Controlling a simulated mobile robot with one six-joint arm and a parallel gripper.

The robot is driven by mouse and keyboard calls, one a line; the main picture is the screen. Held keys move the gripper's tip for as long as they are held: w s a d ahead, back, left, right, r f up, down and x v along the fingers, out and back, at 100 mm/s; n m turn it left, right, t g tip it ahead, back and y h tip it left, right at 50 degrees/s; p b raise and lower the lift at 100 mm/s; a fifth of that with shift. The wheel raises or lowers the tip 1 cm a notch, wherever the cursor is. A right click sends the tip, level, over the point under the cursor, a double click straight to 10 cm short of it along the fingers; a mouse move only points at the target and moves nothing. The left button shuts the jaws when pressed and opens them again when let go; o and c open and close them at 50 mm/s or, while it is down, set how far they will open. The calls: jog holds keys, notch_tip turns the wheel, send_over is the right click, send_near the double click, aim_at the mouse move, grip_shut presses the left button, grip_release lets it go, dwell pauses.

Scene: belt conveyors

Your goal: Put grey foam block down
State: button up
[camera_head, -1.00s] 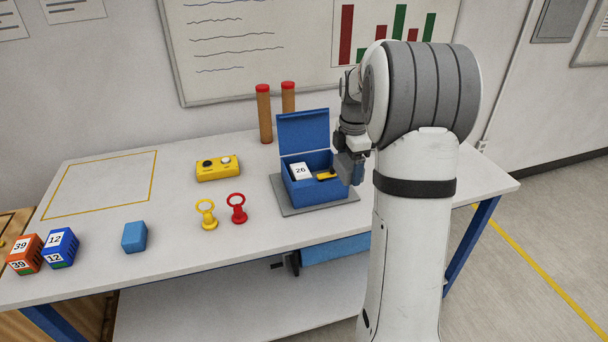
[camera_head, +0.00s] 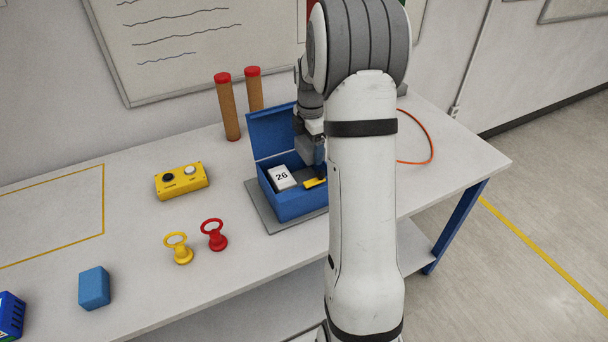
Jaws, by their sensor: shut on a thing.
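My gripper (camera_head: 316,156) is over the right part of an open blue box (camera_head: 292,206), partly hidden by my own arm. It is shut on a grey blocky thing (camera_head: 306,149), which looks like the grey foam block. The block and the jaws are hard to tell apart at this size. I cannot tell whether the block touches the box.
The blue box holds a white block marked 26 (camera_head: 282,177) and a yellow item (camera_head: 314,183). It stands on a grey mat (camera_head: 262,212), lid raised. Nearby are red-topped posts, a yellow button box (camera_head: 181,181), yellow and red ringed pegs, and an orange cable (camera_head: 431,148).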

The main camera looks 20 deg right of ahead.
jog(key=f, duration=0.7)
jog(key=f+p, duration=0.1)
jog(key=f, duration=0.3)
jog(key=shift+a+f, duration=0.2)
jog(key=shift+a, duration=0.05)
jog(key=shift+f, duration=0.15)
jog(key=o, duration=0.7)
